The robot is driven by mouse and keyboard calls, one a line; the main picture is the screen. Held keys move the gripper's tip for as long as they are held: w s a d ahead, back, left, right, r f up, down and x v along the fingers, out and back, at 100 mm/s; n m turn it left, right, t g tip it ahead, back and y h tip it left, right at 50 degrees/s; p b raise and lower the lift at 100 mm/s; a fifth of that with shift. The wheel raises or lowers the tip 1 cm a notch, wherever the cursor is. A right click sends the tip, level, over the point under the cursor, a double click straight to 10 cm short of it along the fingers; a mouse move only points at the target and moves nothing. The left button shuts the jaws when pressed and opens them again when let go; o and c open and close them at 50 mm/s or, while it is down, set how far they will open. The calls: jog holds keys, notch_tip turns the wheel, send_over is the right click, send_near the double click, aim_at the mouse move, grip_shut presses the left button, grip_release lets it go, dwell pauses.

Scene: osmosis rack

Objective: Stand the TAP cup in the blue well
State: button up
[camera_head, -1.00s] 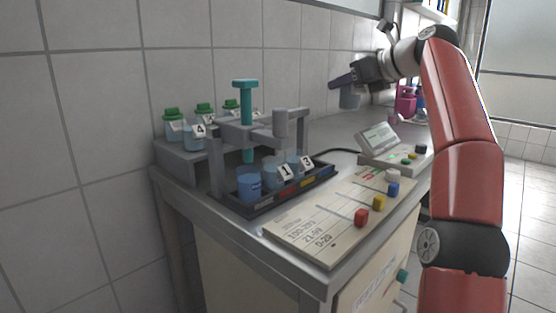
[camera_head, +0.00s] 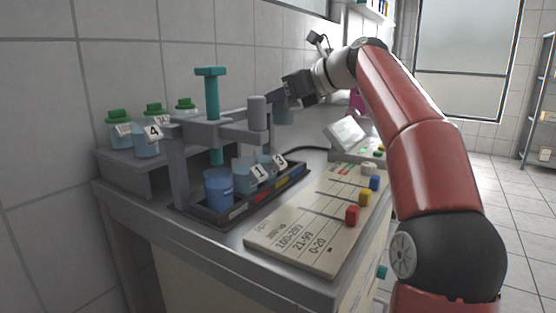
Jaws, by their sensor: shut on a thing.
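My gripper (camera_head: 279,94) is at the back of the bench, above and behind the rack. It is shut on a greyish, see-through cup (camera_head: 284,113), held upright in the air; no label on it can be read. The dark rack tray (camera_head: 236,214) has coloured strips along its front edge. The blue strip (camera_head: 297,171) marks the well at the right end, beyond the yellow one. Cups 1 (camera_head: 258,174) and 3 (camera_head: 279,161) and a blue cup (camera_head: 218,189) stand in the tray. The inside of the blue well is hard to see.
A grey frame (camera_head: 176,165) with a teal plunger (camera_head: 211,110) and a grey cylinder (camera_head: 257,113) rises over the tray. Green-capped jars (camera_head: 119,130) stand on a shelf behind. A board with coloured blocks (camera_head: 310,215) and a display unit (camera_head: 346,133) lie to the right.

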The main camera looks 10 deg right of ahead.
notch_tip(320, 180, down, 11)
jog(key=b, duration=0.4)
jog(key=shift+f+b, duration=0.15)
jog(key=shift+b, duration=0.15)
jog(key=o, duration=0.8)
jog(key=shift+c, duration=0.2)
jog(key=shift+s, duration=0.1)
jog(key=p+v, duration=0.1)
jog(key=v, duration=1.1)
